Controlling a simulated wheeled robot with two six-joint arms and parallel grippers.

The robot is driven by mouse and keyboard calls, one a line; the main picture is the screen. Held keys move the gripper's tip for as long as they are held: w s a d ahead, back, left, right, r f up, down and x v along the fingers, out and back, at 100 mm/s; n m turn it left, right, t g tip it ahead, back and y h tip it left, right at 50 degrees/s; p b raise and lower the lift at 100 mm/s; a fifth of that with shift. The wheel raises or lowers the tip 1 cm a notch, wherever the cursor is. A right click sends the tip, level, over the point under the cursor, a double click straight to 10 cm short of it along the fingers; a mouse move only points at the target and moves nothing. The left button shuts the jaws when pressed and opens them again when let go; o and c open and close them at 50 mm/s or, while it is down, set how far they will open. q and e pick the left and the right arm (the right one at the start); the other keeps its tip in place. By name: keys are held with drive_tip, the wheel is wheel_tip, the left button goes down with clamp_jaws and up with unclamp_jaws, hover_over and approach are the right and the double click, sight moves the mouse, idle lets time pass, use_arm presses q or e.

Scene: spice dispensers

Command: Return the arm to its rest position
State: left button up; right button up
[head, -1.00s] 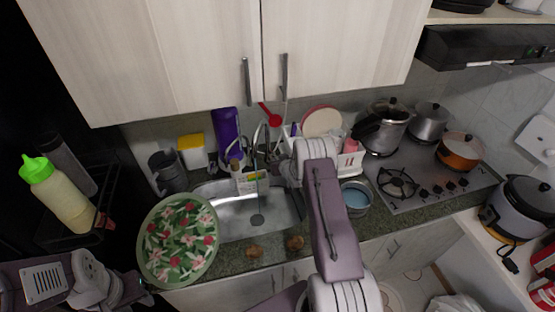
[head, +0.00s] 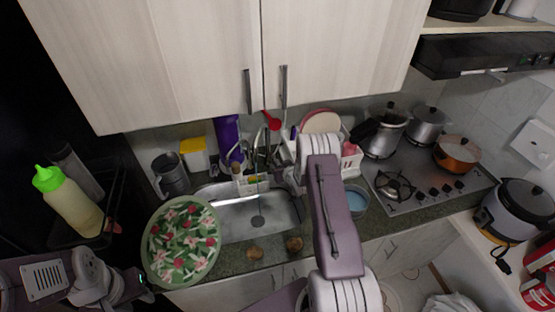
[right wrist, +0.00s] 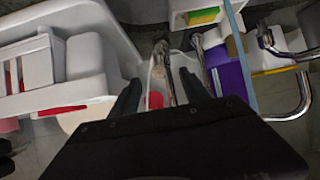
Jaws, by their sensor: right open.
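My right arm (head: 332,215) reaches forward over the counter. Its gripper (head: 288,177) is at the back right of the sink, beside the dish rack, and is small and partly hidden in the head view. In the right wrist view, the two dark fingers (right wrist: 161,92) stand apart, with nothing clearly held between them. A metal rod-like item (right wrist: 162,70) and a red patch lie beyond the fingertips. My left gripper (head: 138,281) is at the lower left, close to the floral plate's lower edge. Its fingers are too dark to read.
The green floral plate (head: 181,243) is left of the steel sink (head: 262,218). The white dish rack (head: 351,162) stands right of the sink, with a blue bowl (head: 356,198) near my arm. Pots (head: 380,137) crowd the stove. Cabinets (head: 190,60) hang above.

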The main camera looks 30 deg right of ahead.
drive_tip(key=shift+p+v, duration=0.55)
drive_tip(key=shift+v, duration=0.7)
use_arm(q)
drive_tip(key=shift+r, duration=0.85)
